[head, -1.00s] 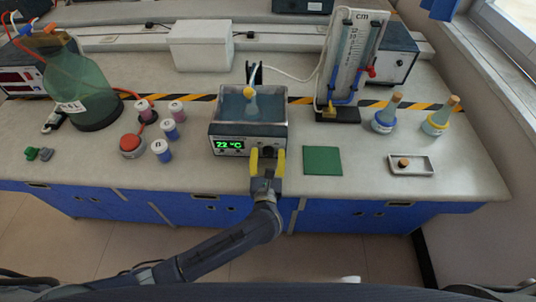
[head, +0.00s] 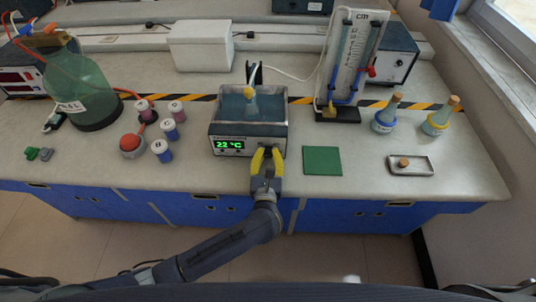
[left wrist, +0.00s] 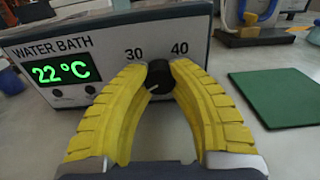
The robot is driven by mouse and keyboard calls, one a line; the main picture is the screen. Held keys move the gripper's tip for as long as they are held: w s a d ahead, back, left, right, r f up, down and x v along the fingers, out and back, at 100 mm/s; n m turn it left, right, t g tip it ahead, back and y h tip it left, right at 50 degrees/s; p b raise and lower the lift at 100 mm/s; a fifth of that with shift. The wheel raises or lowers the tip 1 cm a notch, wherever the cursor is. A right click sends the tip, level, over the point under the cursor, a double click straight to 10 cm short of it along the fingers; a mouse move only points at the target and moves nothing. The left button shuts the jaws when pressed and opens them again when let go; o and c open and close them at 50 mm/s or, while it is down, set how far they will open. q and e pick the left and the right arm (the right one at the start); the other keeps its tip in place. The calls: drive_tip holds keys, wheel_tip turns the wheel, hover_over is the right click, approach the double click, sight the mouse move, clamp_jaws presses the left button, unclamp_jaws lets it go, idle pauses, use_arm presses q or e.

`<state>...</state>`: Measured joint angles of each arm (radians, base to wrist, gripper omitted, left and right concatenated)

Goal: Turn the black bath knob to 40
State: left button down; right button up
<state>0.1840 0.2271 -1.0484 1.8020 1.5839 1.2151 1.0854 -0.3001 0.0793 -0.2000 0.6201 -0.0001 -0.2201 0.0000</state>
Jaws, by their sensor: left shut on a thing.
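The water bath (head: 248,133) stands on the bench with its front panel facing me; its green display (left wrist: 61,72) reads 22 °C. The black knob (left wrist: 160,76) is on the panel below the printed marks 30 (left wrist: 134,54) and 40 (left wrist: 180,48). Its white pointer line shows at the lower left of the knob, off both numbers. My left gripper (head: 267,152) has its yellow fingers shut on the knob, one at each side, as the left wrist view shows. In the head view the fingers largely hide the knob. My right gripper is not in view.
A green mat (head: 322,160) lies to the right, and a tray (head: 411,168) farther right. Several small jars (head: 162,150) stand to the left. The air in front of the panel is clear except for my arm.

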use_arm(q)
drive_tip(key=shift+m, duration=0.3)
drive_tip(key=m, duration=0.6)
idle(0.5)
drive_tip(key=c, duration=1)
unclamp_jaws()
drive_tip(key=s, duration=1.2)
drive_tip(key=shift+a, duration=0.3)
drive_tip(key=shift+o, duration=0.3)
